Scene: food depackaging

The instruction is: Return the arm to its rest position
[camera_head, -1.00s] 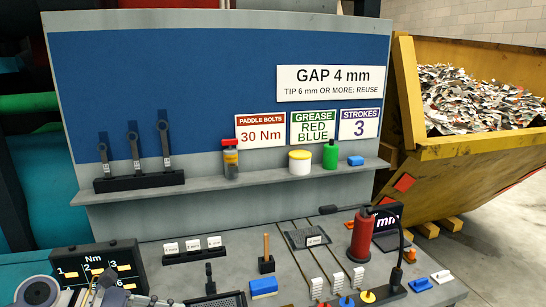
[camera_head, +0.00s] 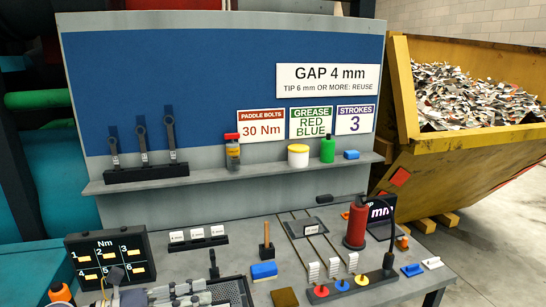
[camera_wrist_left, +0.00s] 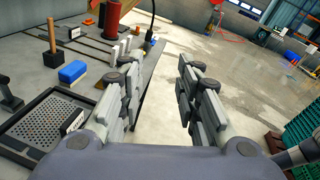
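My left gripper (camera_wrist_left: 158,78) shows in the left wrist view with its two jointed grey fingers spread apart. Nothing is between them, and the floor shows through the gap. The fingers are beside the workbench edge, clear of the bench objects. In the head view, grey jointed parts that look like my left gripper (camera_head: 185,291) show low at the bottom edge, partly cut off. My right gripper is in neither view.
The workbench (camera_head: 350,286) holds a red cylinder (camera_head: 355,228), a blue block (camera_head: 264,270), a torque display (camera_head: 110,255) and a perforated tray (camera_wrist_left: 50,125). A yellow skip (camera_head: 440,165) stands at right. Open floor lies beside the bench.

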